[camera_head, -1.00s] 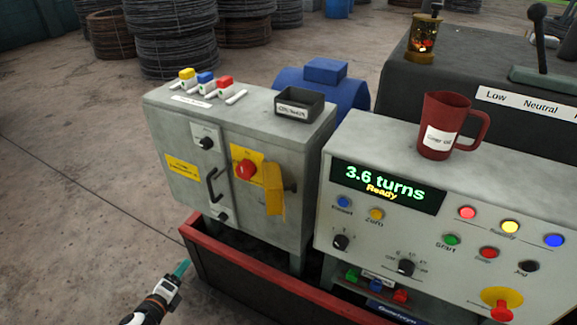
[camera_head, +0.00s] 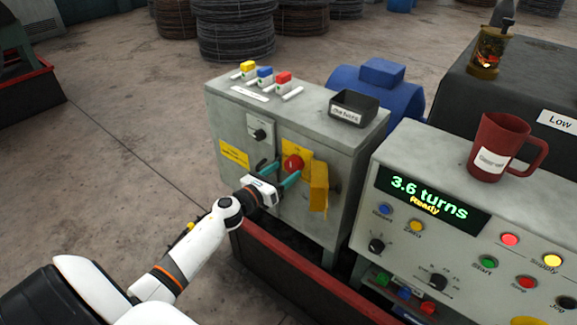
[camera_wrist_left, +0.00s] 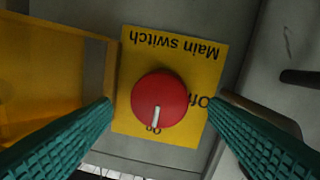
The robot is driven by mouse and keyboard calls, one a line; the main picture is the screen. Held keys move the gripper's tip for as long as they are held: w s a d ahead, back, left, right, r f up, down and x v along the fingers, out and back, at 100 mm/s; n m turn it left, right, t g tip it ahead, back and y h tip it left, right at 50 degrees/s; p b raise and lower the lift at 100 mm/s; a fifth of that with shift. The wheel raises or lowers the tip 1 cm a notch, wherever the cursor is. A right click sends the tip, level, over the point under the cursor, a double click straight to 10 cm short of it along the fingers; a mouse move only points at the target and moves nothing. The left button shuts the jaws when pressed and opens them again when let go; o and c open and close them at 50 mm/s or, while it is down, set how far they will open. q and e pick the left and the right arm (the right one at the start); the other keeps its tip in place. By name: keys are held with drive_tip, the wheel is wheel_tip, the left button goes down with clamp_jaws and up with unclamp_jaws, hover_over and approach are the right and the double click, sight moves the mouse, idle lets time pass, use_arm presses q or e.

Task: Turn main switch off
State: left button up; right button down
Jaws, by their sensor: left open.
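The main switch (camera_head: 293,164) is a red round knob on a yellow plate on the front of the grey cabinet (camera_head: 225,118). In the left wrist view the knob (camera_wrist_left: 159,98) shows upside down, with its white pointer mark at "On"; "Off" is printed to the side. My left gripper (camera_head: 279,174) is in front of the knob. Its two teal fingers (camera_wrist_left: 160,130) are open, one on either side of the knob, and look apart from it. My right gripper is not in view.
A yellow hanging flap (camera_head: 318,187) is just right of the switch; it also shows in the left wrist view (camera_wrist_left: 50,70). A black tray (camera_head: 354,108) and colored padlocks (camera_head: 265,75) sit on the cabinet. A control panel (camera_head: 395,160) and red mug (camera_head: 493,145) are at right.

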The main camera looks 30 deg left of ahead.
use_arm(q)
drive_tip(key=shift+w+d, duration=0.15)
drive_tip(key=shift+w, duration=1.1)
drive_tip(key=c, duration=1)
